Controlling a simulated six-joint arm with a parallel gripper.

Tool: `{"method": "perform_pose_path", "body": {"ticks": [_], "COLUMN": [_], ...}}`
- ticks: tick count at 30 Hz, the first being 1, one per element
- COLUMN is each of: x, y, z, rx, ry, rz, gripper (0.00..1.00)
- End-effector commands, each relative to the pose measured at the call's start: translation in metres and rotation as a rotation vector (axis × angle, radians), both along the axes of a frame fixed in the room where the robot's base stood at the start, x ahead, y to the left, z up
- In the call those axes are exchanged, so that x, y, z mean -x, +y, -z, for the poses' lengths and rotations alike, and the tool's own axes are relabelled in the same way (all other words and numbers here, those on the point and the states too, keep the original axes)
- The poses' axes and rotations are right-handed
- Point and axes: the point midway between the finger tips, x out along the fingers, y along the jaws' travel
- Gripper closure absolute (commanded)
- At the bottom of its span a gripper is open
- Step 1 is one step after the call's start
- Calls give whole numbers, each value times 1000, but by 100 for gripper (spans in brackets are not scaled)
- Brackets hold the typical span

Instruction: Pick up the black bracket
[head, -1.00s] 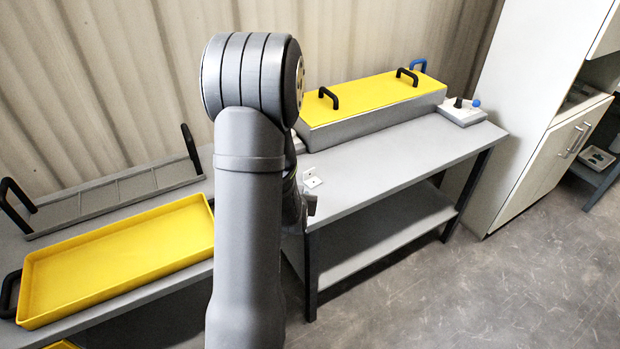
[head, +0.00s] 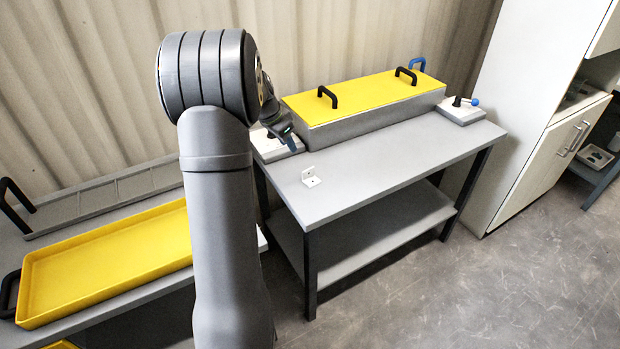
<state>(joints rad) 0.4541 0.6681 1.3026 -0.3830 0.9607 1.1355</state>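I cannot make out a black bracket in the head view. A small white L-shaped bracket (head: 311,177) lies on the grey bench (head: 375,160), near its left front. My gripper (head: 283,130) shows partly behind my arm, above the bench's back left corner. It is left of and behind the white bracket, apart from it. It is small and dark there, so its fingers and anything between them cannot be made out.
A grey tank with a yellow lid (head: 370,95) and black handles stands at the bench's back. A white block with a blue-knobbed lever (head: 462,110) is right of it. Another white block (head: 270,150) is beneath my gripper. A yellow tray (head: 110,260) lies at left.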

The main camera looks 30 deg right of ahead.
Motion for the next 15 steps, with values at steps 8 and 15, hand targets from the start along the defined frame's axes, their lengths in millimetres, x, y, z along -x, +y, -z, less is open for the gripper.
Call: {"method": "perform_pose_path", "body": {"ticks": [8,15], "x": [-1,-4], "y": [-13,-33], "z": [28,77], "rx": [-1,-1], "ry": [14,13], "rz": [23,22], "gripper": [68,68]}}
